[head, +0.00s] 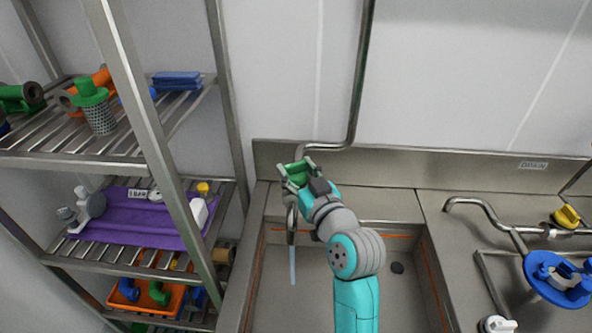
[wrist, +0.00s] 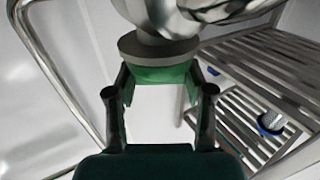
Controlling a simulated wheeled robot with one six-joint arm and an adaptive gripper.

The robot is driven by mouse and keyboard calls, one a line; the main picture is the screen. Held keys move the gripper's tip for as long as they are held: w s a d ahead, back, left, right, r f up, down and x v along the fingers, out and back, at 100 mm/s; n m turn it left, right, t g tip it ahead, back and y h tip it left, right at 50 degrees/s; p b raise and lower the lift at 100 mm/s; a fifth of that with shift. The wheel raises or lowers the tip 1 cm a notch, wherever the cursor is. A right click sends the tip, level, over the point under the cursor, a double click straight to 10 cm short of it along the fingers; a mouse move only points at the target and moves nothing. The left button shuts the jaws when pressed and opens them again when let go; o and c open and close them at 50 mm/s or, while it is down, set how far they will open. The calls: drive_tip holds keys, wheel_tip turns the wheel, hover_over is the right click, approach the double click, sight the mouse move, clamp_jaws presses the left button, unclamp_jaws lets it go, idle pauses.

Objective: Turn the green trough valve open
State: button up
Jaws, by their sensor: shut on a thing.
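The green trough valve (head: 299,173) sits on the metal pipework at the back left of the steel trough (head: 262,290). In the wrist view its green handle (wrist: 163,74) lies between my fingers, under a grey collar and shiny pipe. My gripper (head: 296,174) is shut on this handle, a finger on each side; it also shows in the wrist view (wrist: 162,88). The spout (head: 291,222) hangs down over the trough. A pale blue stream (head: 293,265) shows below the spout. The far side of the valve is hidden.
A steel rack (head: 150,122) stands close on the left, with coloured fittings and a purple tray (head: 130,222). A wall pipe (head: 363,70) runs down behind the valve. On the right are a yellow valve (head: 567,216) and a blue round part (head: 545,285).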

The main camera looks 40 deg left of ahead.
drive_tip(key=n+g, duration=0.2)
drive_tip(key=g, duration=0.1)
drive_tip(key=n+g+y, duration=0.1)
drive_tip(key=n+g, duration=0.1)
drive_tip(key=g, duration=0.1)
drive_tip(key=w+n+g+y, duration=0.1)
drive_tip(key=n+g, duration=0.1)
drive_tip(key=g, duration=0.1)
drive_tip(key=shift+d+g, duration=0.1)
drive_tip(key=shift+g, duration=0.3)
drive_tip(key=n+g, duration=0.2)
drive_tip(key=g, duration=0.1)
drive_tip(key=n+g+h, duration=0.1)
drive_tip(key=n+g, duration=0.1)
drive_tip(key=g, duration=0.1)
drive_tip(key=shift+w+n+g, duration=0.15)
drive_tip(key=shift+n+g, duration=0.15)
drive_tip(key=shift+n, duration=0.1)
drive_tip(key=shift+f+n+g+h, duration=0.1)
drive_tip(key=shift+n+g+h, duration=0.5)
drive_tip(key=shift+g+h, duration=0.15)
drive_tip(key=shift+g, duration=0.35)
drive_tip(key=o, duration=1.2)
drive_tip(key=shift+c, duration=0.2)
drive_tip(key=v, duration=1.1)
drive_tip(key=shift+w+d, duration=0.25)
drive_tip(key=shift+d, duration=0.05)
